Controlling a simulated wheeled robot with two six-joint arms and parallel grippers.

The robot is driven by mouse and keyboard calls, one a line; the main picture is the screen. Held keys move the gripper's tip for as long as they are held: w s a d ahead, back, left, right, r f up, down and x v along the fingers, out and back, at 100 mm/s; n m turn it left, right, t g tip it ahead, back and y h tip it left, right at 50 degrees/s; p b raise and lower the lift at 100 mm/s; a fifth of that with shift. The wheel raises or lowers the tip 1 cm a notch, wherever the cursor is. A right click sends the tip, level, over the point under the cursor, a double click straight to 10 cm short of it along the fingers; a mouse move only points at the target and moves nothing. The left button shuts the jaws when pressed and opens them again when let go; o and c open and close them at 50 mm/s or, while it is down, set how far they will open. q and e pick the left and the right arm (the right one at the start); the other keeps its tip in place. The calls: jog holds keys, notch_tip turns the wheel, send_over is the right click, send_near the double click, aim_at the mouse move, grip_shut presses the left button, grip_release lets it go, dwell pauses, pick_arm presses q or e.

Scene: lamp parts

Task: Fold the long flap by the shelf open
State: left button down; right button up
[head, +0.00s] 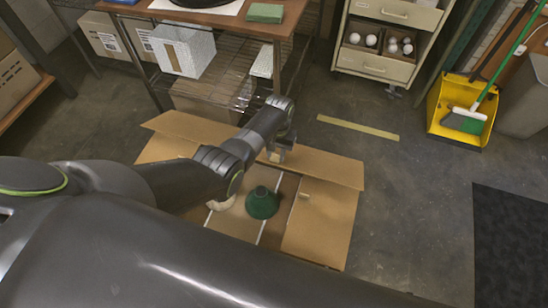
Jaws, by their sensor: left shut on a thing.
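An open cardboard box (233,222) stands on the floor in front of the shelf. Its long flap by the shelf (325,168) runs along the box's far side as a narrow band, partly covered by my arm. My left gripper (277,155) is at the middle of this flap, shut on its edge. The exact contact is small and partly hidden. A green lamp shade (262,203) and a pale curved piece (221,203) are in the box. My right gripper is not in view.
The wire shelf (215,86) stands just behind the box, with a white box (182,50) on it. The box's right flap (321,222) lies spread outward. A drawer cabinet (375,66) and a yellow dustpan (440,105) stand farther back.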

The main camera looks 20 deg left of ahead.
pick_arm(q)
jog(key=shift+w+a+r, duration=0.1)
jog(key=shift+w+r, duration=0.6)
jog(key=shift+w, duration=0.3)
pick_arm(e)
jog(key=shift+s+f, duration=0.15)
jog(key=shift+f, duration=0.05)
